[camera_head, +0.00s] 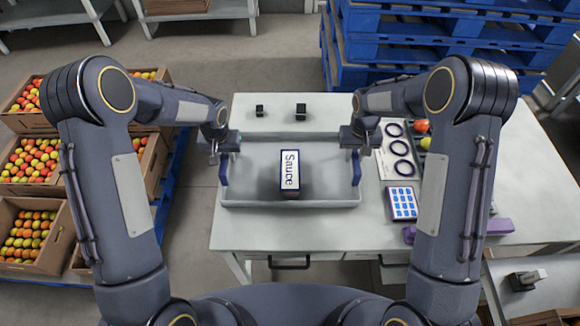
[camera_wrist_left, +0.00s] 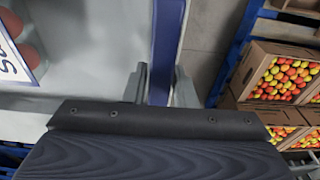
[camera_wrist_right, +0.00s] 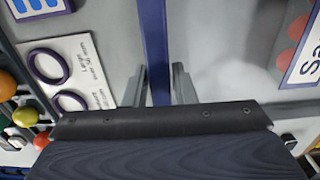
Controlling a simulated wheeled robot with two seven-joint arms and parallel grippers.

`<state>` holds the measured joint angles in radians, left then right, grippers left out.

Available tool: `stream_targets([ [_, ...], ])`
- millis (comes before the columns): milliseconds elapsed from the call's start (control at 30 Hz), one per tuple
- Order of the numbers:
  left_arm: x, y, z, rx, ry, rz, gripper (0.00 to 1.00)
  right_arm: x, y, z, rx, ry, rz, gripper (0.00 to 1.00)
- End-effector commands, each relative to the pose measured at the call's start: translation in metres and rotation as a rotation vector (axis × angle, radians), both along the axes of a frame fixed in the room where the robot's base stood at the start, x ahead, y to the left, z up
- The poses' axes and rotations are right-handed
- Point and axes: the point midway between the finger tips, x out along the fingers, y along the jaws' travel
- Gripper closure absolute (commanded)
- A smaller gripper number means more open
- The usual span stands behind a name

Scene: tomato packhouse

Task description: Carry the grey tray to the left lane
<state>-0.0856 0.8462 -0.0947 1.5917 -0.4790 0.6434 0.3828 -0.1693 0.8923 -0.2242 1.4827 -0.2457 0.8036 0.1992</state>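The grey tray (camera_head: 333,203) is on the white table, with a blue handle at each short side. A box labelled "Sauce" (camera_head: 290,174) lies inside it, near the middle. My left gripper (camera_head: 222,158) is at the tray's left handle (camera_wrist_left: 165,45); its fingers are close on both sides of it and look shut on it. My right gripper (camera_head: 357,152) is likewise at the right handle (camera_wrist_right: 155,40), with its fingers close around it. The tray looks level; I cannot tell whether its underside touches the table. No marked left lane is recognisable.
Two small dark blocks (camera_head: 301,111) stand behind the tray. Right of it are a card with rings (camera_head: 398,150), a blue-buttoned pad (camera_head: 402,203) and a purple item (camera_head: 497,226). Fruit crates (camera_head: 30,235) are at the left; blue pallets (camera_head: 455,45) stand behind the table.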

Motion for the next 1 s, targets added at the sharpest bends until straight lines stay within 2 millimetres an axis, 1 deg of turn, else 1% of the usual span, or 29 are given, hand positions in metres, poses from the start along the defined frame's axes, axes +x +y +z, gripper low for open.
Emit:
stream_targets([
  [33, 0.000, 0.000, 0.000, 0.000, 0.000, 0.000, 0.83, 0.000, 0.000, 0.000, 0.000, 0.000, 0.000, 0.83],
  [167, 0.000, 0.000, 0.000, 0.000, 0.000, 0.000, 1.00, 0.000, 0.000, 0.000, 0.000, 0.000, 0.000, 1.00],
  [467, 0.000, 0.000, 0.000, 0.000, 0.000, 0.000, 1.00, 0.000, 0.000, 0.000, 0.000, 0.000, 0.000, 1.00],
  [633, 0.000, 0.000, 0.004, 0.000, -0.002, 0.000, 1.00, 0.001, 0.000, 0.004, 0.000, -0.002, 0.000, 1.00],
  [767, 0.000, 0.000, 0.014, 0.000, -0.002, 0.000, 1.00, 0.001, 0.000, 0.014, 0.000, -0.002, 0.000, 1.00],
  [1000, 0.000, 0.000, 0.040, 0.000, -0.001, 0.000, 1.00, 0.000, 0.000, 0.040, 0.000, -0.001, 0.000, 1.00],
])
